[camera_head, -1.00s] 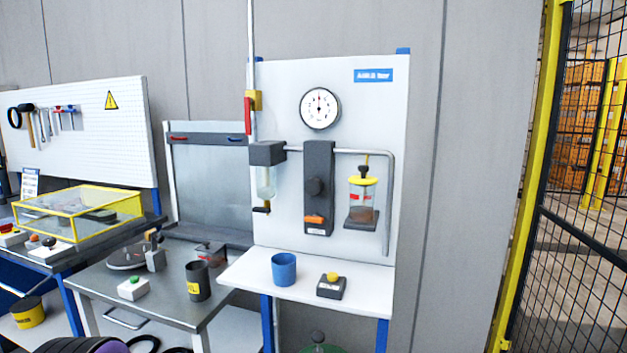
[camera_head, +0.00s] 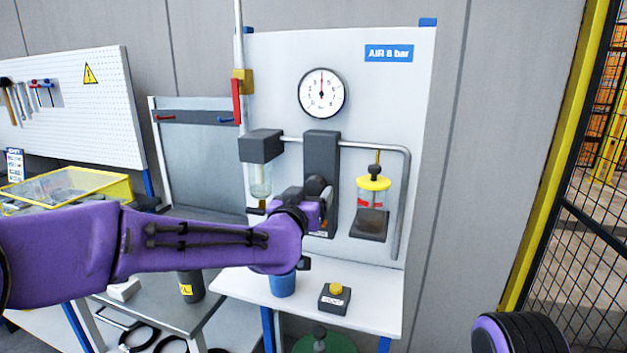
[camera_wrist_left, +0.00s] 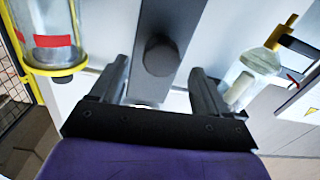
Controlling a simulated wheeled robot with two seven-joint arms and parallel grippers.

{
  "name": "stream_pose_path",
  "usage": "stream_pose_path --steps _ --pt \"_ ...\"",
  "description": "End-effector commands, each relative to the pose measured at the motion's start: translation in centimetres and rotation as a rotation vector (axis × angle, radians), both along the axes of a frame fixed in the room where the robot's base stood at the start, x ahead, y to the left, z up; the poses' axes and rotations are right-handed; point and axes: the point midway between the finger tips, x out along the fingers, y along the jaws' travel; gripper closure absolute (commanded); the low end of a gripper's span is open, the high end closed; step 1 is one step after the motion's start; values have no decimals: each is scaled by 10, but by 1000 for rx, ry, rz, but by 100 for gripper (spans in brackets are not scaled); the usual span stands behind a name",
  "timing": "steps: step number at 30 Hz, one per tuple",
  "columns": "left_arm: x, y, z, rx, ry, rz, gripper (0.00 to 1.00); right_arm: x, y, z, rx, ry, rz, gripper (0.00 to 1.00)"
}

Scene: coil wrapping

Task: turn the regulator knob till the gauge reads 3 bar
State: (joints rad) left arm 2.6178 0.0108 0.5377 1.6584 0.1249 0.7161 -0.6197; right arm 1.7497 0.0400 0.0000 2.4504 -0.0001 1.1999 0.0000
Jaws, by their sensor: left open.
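The regulator knob (camera_wrist_left: 161,56) is a dark round knob on the grey regulator block (camera_head: 322,150). My left gripper (camera_wrist_left: 158,72) is open in the left wrist view, one finger on each side of the knob's block. The knob shows between and beyond the fingertips, with no visible contact. In the head view my purple left arm (camera_head: 190,243) reaches in from the left and its wrist covers the lower block. The gauge (camera_head: 322,93) is a white dial above the block; its needle points about straight up, and its small numbers are hard to read.
A clear bowl (camera_head: 260,178) hangs left of the block, and a yellow-topped jar (camera_head: 373,205) hangs right, close by. A pipe (camera_head: 403,190) runs down at the right. The shelf (camera_head: 235,283) below holds a blue cup (camera_head: 282,286) and a yellow-button box (camera_head: 335,298).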

Motion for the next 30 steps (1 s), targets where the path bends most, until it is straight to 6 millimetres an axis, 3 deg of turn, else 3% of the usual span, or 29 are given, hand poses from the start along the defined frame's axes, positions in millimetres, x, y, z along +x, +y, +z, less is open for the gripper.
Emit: stream_pose_path --steps 1,7,17,22,30 --pt "11 -3 4 -1 3 1 24 0 0 10 0 0 0 100" --pt "40 -10 2 -1 2 4 24 0 0 20 -1 -1 0 100" --pt "46 -11 -1 -1 2 3 24 0 0 20 -1 -1 0 100" --pt "45 -11 -1 -1 2 3 80 0 0 20 -1 -1 0 100" --pt "46 -11 -1 -20 7 4 80 0 0 20 -1 -1 0 100"
